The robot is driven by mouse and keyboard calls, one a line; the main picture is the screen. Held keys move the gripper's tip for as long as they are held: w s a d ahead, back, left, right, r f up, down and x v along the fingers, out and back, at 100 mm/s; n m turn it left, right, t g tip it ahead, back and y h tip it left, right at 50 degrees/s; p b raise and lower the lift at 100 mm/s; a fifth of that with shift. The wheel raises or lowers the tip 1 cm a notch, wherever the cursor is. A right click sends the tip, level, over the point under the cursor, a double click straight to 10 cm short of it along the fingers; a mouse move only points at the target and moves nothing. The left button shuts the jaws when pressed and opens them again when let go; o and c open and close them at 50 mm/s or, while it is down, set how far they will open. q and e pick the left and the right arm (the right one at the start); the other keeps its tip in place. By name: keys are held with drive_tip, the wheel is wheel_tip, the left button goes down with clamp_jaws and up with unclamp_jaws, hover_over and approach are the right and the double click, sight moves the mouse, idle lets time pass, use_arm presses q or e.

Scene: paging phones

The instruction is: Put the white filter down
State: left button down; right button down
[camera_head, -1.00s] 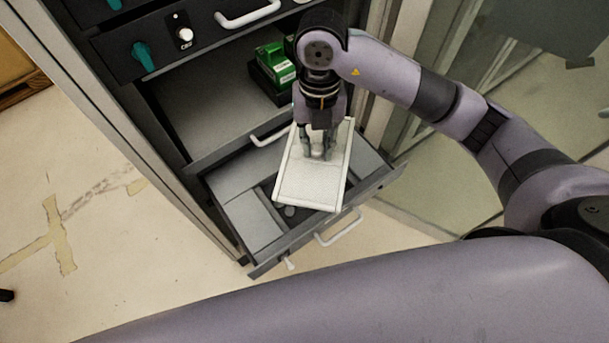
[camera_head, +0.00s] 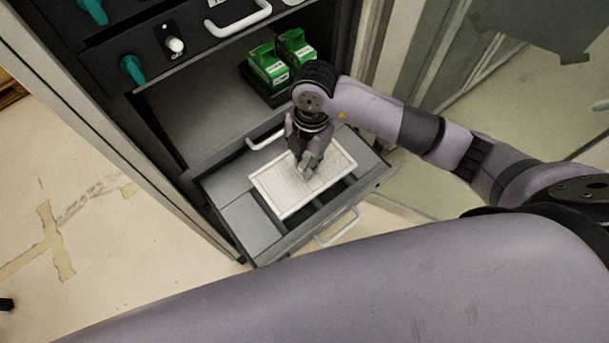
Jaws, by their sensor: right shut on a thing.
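The white filter (camera_head: 277,190) is a flat rectangular panel with a fine grid. It lies over or in the open bottom drawer (camera_head: 268,240), roughly level and turned slightly against the drawer's sides. Whether it rests fully on the drawer cannot be told. My right gripper (camera_head: 307,171) is above the filter, pointing down, with its fingers shut on it near the middle. The fingers hide that part of the filter. My left gripper is not in view.
Green boxes (camera_head: 268,66) stand on the shelf above the drawer. Another white handle (camera_head: 238,18) is on the upper drawer front, near teal knobs (camera_head: 132,69). A glass panel (camera_head: 480,120) stands to the right.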

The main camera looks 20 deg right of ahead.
wheel_tip(320, 180, down, 8)
drive_tip(key=shift+f+p, duration=0.15)
drive_tip(key=shift+p, duration=0.25)
drive_tip(key=shift+f, duration=0.2)
drive_tip(key=shift+f, duration=0.2)
drive_tip(key=c, duration=1.4)
unclamp_jaws()
drive_tip(key=shift+r, duration=0.1)
